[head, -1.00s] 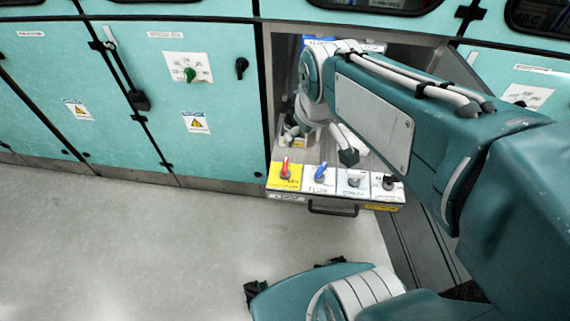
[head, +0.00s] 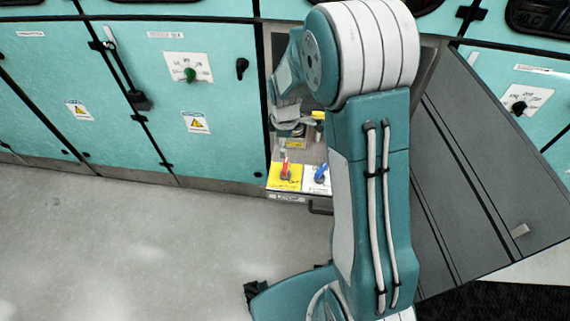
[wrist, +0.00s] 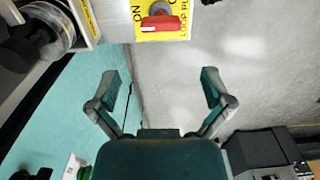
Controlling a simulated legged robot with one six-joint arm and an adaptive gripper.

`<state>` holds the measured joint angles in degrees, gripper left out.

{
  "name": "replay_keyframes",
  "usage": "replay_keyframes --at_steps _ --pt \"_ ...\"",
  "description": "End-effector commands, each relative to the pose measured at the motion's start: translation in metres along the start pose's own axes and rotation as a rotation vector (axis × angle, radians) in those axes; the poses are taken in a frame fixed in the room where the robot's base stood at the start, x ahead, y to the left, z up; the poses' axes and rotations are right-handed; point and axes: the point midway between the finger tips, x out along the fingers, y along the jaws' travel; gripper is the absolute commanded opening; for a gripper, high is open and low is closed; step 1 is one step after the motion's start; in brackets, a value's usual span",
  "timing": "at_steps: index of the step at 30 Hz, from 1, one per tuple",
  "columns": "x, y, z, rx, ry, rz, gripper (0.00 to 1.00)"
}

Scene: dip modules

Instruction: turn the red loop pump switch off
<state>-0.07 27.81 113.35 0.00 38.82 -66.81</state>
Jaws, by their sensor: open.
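The red switch (head: 285,170) stands on a yellow plate (head: 275,182) at the left end of the open drawer's front panel. In the wrist view the red handle (wrist: 160,22) lies crosswise on its grey base at the top edge, with "ON" and "LOOP" lettering on the yellow plate beside it. My gripper (wrist: 160,85) is open and empty, its two fingers wide apart and not touching the switch. In the head view my wrist hangs over the drawer just behind the red switch; the fingers are hard to make out there.
A blue switch (head: 320,174) sits right of the red one, partly beside my arm. My arm hides the panel further right. Teal cabinets (head: 120,100) with a green knob (head: 190,75) and black knob (head: 241,67) stand behind. The grey floor (head: 130,250) at left is clear.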

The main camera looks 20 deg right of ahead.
Motion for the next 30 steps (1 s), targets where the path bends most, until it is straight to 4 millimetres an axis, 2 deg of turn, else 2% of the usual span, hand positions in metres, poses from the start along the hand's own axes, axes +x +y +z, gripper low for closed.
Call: replay_keyframes --at_steps 5,12,18,24,30 --pt "0.021 -0.001 0.000 0.001 -0.002 -0.004 1.00" --pt "0.066 -0.001 0.000 0.002 -0.002 -0.005 1.00" --pt "0.095 -0.001 0.000 0.002 -0.001 -0.003 1.00" --pt "0.106 -0.001 0.000 0.003 0.000 -0.001 1.00" --pt "0.106 0.000 0.000 0.003 0.000 0.000 1.00"
